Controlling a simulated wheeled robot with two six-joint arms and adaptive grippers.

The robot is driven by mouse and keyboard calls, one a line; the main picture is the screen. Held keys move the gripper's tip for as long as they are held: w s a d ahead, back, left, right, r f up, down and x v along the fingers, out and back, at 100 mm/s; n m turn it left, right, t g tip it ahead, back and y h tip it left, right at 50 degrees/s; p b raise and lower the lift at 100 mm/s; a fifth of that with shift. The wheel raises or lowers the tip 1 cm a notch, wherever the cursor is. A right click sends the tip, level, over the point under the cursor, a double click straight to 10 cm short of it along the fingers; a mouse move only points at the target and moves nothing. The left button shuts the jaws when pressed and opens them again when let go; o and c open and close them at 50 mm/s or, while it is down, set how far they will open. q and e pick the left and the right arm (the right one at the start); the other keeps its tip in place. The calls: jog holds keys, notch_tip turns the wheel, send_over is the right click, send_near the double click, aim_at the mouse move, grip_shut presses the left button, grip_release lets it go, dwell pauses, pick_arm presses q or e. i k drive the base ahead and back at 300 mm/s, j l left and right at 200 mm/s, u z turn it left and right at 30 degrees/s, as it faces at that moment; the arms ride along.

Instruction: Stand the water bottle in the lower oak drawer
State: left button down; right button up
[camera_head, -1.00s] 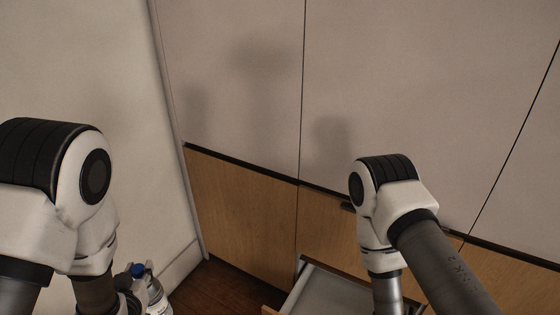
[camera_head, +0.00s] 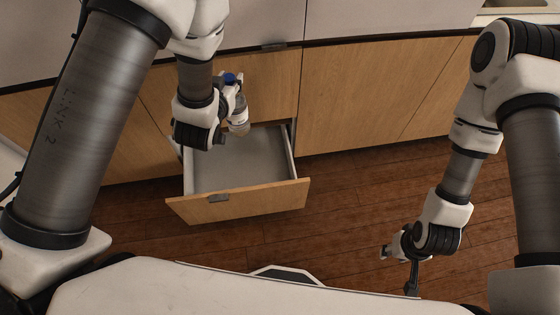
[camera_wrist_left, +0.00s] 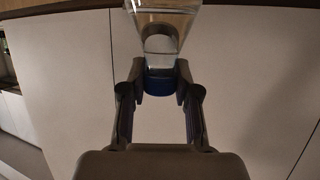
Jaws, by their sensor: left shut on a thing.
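The water bottle (camera_head: 239,118) is clear with a blue cap and hangs roughly upright, slightly tilted, over the back part of the open lower oak drawer (camera_head: 238,203). My left gripper (camera_head: 232,86) is shut on it near the cap. In the left wrist view the bottle (camera_wrist_left: 163,20) sits between the fingers of my left gripper (camera_wrist_left: 160,84), at its blue cap and neck. Whether the bottle's base touches the drawer floor I cannot tell. My right gripper (camera_head: 398,268) is low over the wooden floor, away from the drawer; its fingers are too small to read.
The drawer's grey inside is empty apart from the bottle above it. Closed oak fronts (camera_head: 375,90) run along both sides. Brown wooden floor (camera_head: 345,195) lies clear to the right of the drawer. A sink edge (camera_head: 500,14) shows at the top right.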

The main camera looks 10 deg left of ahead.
aim_at(268, 182)
jog(key=j+z, duration=0.25)
jog(key=z, duration=0.2)
jog(key=j+z, duration=0.25)
jog(key=z, duration=0.15)
jog(key=j+z, duration=0.25)
jog(key=z, duration=0.2)
jog(key=k+j+z, duration=0.1)
jog(key=j, duration=0.25)
jog(key=k+j+z, duration=0.15)
jog(key=j, duration=0.2)
jog(key=k+j+z, duration=0.1)
jog(key=j, duration=0.25)
jog(key=k+j+z, duration=0.1)
jog(key=k+j, duration=0.15)
